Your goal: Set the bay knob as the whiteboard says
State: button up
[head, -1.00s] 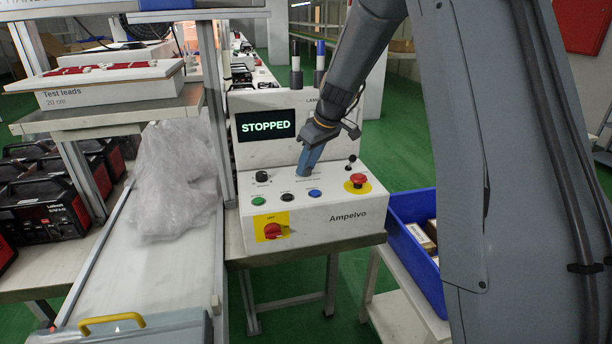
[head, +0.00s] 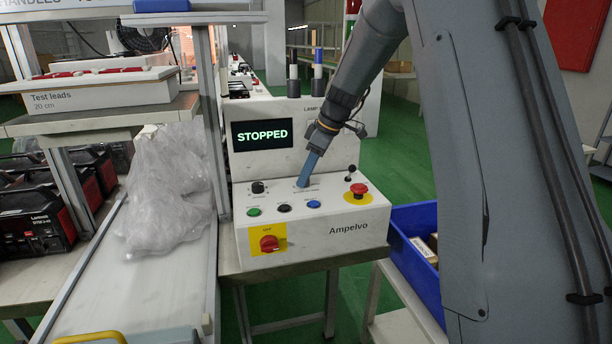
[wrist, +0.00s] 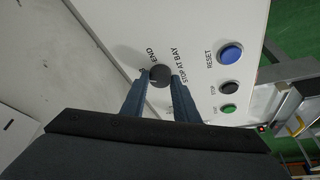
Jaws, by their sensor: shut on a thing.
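The white Ampelvo control box (head: 345,240) stands on a bench, and its screen (head: 262,135) reads STOPPED. My gripper (head: 303,184) points down at the box's sloped top and hides the spot under its tips in the head view. In the wrist view, my gripper's fingers (wrist: 160,84) are shut on a round dark knob (wrist: 160,74), one on each side. Lettering beside this knob includes "STOP AT BAY" and "END". Its pointer setting is too small to tell. Another black knob (head: 258,187) sits to the left on the box. No whiteboard is in view.
Green (head: 254,211), black (head: 284,208) and blue (head: 313,205) buttons lie close in front of my gripper. A red mushroom button (head: 359,189) is to the right, and a red rotary switch (head: 268,243) is on the front. A blue bin (head: 413,225) stands at right.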

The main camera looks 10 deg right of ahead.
jog(key=o, duration=1)
jog(key=shift+o, duration=0.2)
jog(key=shift+r, duration=0.1)
jog(key=v, duration=0.7)
jog(key=shift+r+b, duration=0.3)
jog(key=shift+b, duration=0.1)
